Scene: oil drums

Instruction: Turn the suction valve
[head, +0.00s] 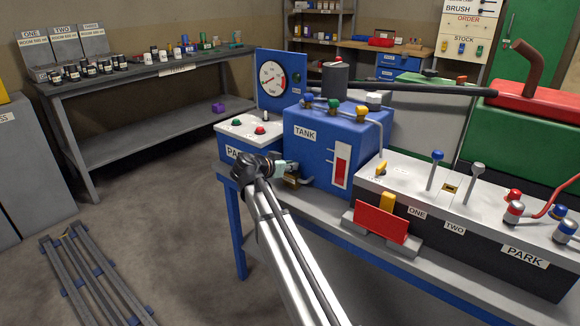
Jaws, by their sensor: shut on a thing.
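My arm reaches up from the bottom of the head view to the left end of the blue tank (318,123). My gripper (285,169) is at the tank's lower left side, shut on what appears to be the suction valve (297,181). The valve is a small brass-coloured fitting low on the tank's front. The gripper and my wrist hide much of it, so its handle and how far it is turned cannot be made out.
A white-topped panel (245,127) with a green and a red button stands left of the tank. To the right, a long console (445,192) carries levers and knobs. A red plate (381,222) sits at the bench's front. The floor at left is mostly open, with a rack (95,285).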

